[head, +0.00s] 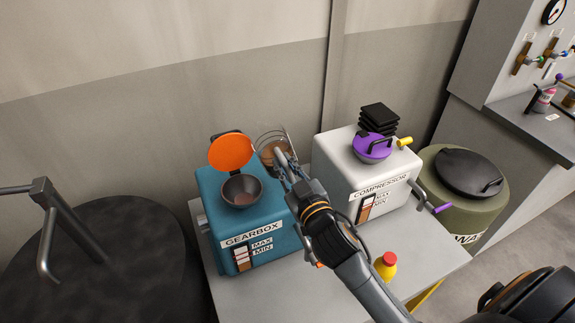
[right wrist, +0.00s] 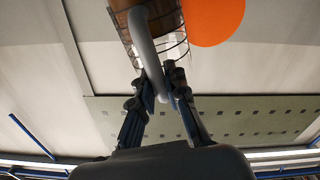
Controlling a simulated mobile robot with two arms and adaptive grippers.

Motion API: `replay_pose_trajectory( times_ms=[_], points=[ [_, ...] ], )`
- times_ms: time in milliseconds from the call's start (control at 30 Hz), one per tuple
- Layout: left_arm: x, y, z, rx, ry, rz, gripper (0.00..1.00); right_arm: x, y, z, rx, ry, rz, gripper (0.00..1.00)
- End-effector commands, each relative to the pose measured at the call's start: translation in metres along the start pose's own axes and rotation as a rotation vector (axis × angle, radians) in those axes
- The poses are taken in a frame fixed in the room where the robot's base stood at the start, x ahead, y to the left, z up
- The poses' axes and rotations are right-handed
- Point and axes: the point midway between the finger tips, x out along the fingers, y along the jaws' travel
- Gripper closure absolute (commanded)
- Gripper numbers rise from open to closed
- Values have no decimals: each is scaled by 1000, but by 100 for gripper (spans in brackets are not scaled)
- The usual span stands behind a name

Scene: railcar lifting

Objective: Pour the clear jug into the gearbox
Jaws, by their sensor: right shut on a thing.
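The clear jug (head: 273,151), with dark measuring lines and brown liquid in it, is in the air behind the right part of the blue gearbox (head: 215,205). My right gripper (head: 287,168) is shut on its handle. The gearbox's orange lid (head: 231,151) stands open above a dark filler bowl (head: 242,188). The jug is right of the bowl; its exact tilt is hard to tell. My left gripper is out of view.
A green waste drum (head: 480,215) stands right, a dark drum (head: 120,270) left.

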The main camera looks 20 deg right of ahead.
Motion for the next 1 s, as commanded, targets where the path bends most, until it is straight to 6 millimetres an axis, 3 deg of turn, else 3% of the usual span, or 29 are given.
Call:
replay_pose_trajectory(
  times_ms=[1000],
  points=[
    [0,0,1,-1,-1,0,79,0,-21,-6,-367,1,-1,100]
  ],
)
